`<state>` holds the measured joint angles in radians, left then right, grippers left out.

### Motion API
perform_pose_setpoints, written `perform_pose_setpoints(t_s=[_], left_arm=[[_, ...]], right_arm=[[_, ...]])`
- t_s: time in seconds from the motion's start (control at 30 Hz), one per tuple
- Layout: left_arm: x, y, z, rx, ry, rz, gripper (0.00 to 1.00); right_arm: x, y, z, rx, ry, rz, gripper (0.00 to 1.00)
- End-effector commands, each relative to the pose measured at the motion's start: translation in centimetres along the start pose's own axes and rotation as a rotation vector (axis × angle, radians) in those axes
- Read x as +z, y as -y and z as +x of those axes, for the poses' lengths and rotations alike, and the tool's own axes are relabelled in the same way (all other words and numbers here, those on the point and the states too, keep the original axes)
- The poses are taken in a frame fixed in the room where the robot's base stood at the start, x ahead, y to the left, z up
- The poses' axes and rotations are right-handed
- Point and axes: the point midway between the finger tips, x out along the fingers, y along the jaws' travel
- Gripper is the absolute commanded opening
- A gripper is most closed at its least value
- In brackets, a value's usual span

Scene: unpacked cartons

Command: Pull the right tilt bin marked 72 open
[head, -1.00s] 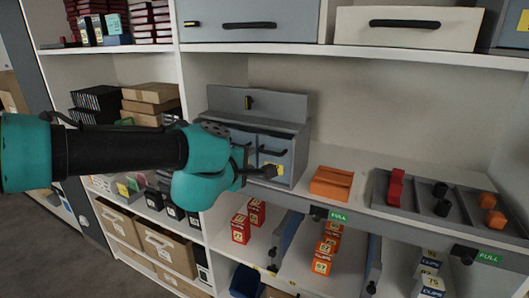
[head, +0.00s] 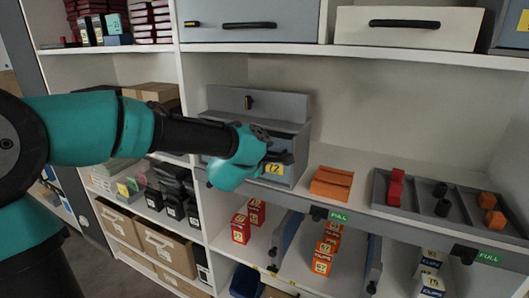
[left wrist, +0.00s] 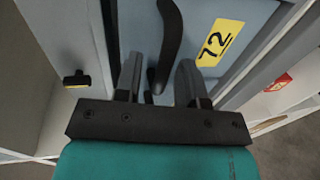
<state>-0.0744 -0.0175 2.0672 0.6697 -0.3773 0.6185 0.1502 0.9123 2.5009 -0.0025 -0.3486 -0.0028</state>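The right tilt bin (head: 276,181) is the right blue-grey front in a small grey cabinet on the shelf. It looks closed. Its yellow label marked 72 (head: 274,169) also shows, turned sideways, in the left wrist view (left wrist: 220,42). My left gripper (head: 284,157) is at this bin's front, just above the label, and hides most of its handle. In the left wrist view, the black curved handle (left wrist: 171,30) runs down between the two open fingers (left wrist: 158,82). I cannot tell whether they touch it. My right gripper is not in view.
The left bin is mostly hidden behind my arm. An orange box (head: 331,184) and a grey divided tray (head: 430,208) stand right of the cabinet. Above is a shelf with drawers (head: 408,27). Below are red boxes (head: 241,229). A black knob (left wrist: 76,80) sits beside the bin.

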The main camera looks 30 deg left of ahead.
Motion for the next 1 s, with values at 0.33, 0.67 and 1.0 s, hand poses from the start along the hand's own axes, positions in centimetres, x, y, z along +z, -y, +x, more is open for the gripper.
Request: perform_pose_setpoints(t_s=[0.33, 0.67, 1.0], left_arm=[[-0.01, 0.00, -0.02, 0.000, 0.000, 0.000, 0.21], [0.02, 0.16, -0.01, -0.004, 0.000, -0.001, 0.00], [0.16, 0.37, 0.02, -0.006, 0.003, -0.001, 0.00]], right_arm=[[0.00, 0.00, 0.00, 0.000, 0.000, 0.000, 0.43], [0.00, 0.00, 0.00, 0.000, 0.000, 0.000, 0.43], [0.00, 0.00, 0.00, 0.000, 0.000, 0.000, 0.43]])
